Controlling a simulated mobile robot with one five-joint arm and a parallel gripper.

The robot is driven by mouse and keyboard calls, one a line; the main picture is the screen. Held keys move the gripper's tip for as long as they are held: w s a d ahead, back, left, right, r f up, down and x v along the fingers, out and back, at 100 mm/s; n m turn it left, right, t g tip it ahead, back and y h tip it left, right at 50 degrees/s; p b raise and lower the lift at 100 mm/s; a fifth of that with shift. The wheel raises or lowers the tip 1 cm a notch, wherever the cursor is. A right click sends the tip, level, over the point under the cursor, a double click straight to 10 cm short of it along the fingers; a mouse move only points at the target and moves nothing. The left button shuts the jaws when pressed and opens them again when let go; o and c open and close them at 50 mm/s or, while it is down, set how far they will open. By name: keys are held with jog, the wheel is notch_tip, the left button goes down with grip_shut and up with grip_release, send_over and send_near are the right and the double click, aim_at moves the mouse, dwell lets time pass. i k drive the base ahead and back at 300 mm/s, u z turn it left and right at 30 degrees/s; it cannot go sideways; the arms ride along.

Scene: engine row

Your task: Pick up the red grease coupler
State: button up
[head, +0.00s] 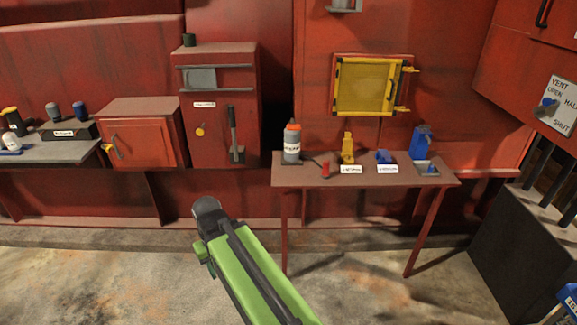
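A small red cylinder (325,169), which looks like the red grease coupler, stands upright on the narrow brown table (300,178). It is just right of a grey bottle (291,150) with an orange top, with a small gap between them. My green arm reaches up from the bottom of the head view, in front of the table and left of it, ending in a dark rounded part. No gripper fingers show. The arm is well apart from the red cylinder, which nothing covers.
A yellow part (347,148), a small blue part (384,156) and a blue tool (421,140) stand right of the red cylinder, with white labels at the table's front edge. A red cabinet (222,85) is at left, a dark block (515,250) at right. The floor ahead looks clear.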

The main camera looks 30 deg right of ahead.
aim_at(325, 174)
jog(key=u, duration=0.05)
jog(key=i, duration=1.5)
jog(key=z, duration=0.55)
